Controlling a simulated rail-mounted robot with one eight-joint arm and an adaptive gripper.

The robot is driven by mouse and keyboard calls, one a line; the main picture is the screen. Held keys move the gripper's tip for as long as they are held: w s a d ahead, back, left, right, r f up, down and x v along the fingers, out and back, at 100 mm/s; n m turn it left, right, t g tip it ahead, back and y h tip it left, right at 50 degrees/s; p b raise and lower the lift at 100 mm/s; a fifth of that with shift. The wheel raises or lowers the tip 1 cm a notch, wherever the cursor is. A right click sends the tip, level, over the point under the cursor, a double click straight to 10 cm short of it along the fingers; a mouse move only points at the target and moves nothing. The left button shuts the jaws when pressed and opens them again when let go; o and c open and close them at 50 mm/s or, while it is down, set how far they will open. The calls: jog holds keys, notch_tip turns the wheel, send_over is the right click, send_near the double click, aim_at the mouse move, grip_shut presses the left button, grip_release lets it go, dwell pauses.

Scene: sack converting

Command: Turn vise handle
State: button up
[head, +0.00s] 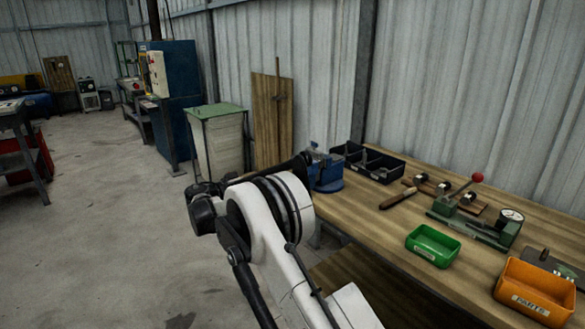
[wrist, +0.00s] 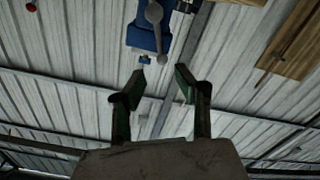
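The blue vise (head: 327,173) stands at the near left end of the wooden workbench (head: 390,235). In the wrist view the vise (wrist: 141,36) is at the top centre, with its grey ball-ended handle (wrist: 154,14) across it. My gripper (wrist: 162,77) is open, with its two dark green fingers spread and nothing between them. The fingertips appear just below the vise and handle in the wrist view. I cannot tell the exact distance, but no contact shows. In the head view my arm reaches to the vise and mostly hides the gripper.
A black divided bin (head: 367,162) stands right behind the vise. A file (head: 398,199), a green press with a red knob (head: 477,178), a green tray (head: 433,245) and an orange tray (head: 535,292) are farther along the bench.

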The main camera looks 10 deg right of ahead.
aim_at(294, 166)
jog(key=x, duration=1.3)
grip_shut()
jog(key=shift+d, duration=0.1)
